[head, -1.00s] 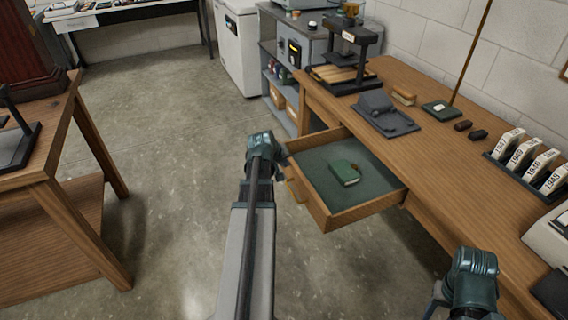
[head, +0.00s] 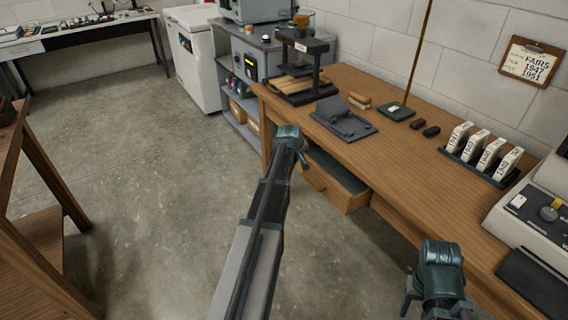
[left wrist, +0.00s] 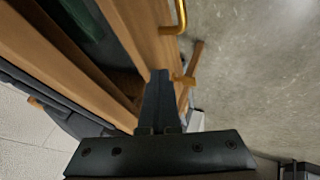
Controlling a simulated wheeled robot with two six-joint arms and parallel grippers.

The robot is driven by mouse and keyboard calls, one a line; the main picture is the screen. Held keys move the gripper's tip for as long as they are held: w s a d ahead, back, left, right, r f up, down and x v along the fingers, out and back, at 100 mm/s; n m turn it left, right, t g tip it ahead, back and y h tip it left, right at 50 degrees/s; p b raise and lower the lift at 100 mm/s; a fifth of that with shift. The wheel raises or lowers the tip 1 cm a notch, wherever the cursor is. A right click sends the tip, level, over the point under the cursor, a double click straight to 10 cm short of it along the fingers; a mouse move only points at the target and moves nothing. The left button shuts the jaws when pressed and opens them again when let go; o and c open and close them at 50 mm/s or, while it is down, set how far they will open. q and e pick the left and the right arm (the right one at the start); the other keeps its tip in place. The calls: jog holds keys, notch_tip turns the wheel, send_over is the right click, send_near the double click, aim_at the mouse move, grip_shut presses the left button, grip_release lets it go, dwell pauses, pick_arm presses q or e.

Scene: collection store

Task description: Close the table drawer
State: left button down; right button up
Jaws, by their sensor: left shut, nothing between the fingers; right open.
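The table drawer (head: 351,204) is partly open under the wooden table (head: 385,150). Its green-lined inside shows as a narrow strip. My left gripper (head: 304,163) is at the drawer's far end, largely hidden behind its own wrist. In the left wrist view its fingers (left wrist: 160,88) are shut and empty, by the end of the drawer's wooden front (left wrist: 150,40); I cannot tell whether they touch. A brass handle (left wrist: 181,14) sits on that front. My right gripper (head: 434,306) is open and empty, low by the table's near edge, its fingers partly hidden.
On the table stand a black press (head: 303,75), a grey device (head: 343,121), a rack of labelled cards (head: 480,160) and a grey machine (head: 540,215). A grey shelf (head: 240,85) stands beyond the table. Another wooden table (head: 35,240) is at the left. The floor between is clear.

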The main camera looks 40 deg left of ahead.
pick_arm(q)
jog(key=shift+w+d, duration=0.35)
jog(key=shift+w, duration=0.5)
jog(key=shift+w+d, duration=0.35)
jog(key=shift+w, duration=0.55)
jog(key=shift+w+d, duration=0.35)
jog(key=shift+w, duration=0.5)
jog(key=shift+s, duration=0.15)
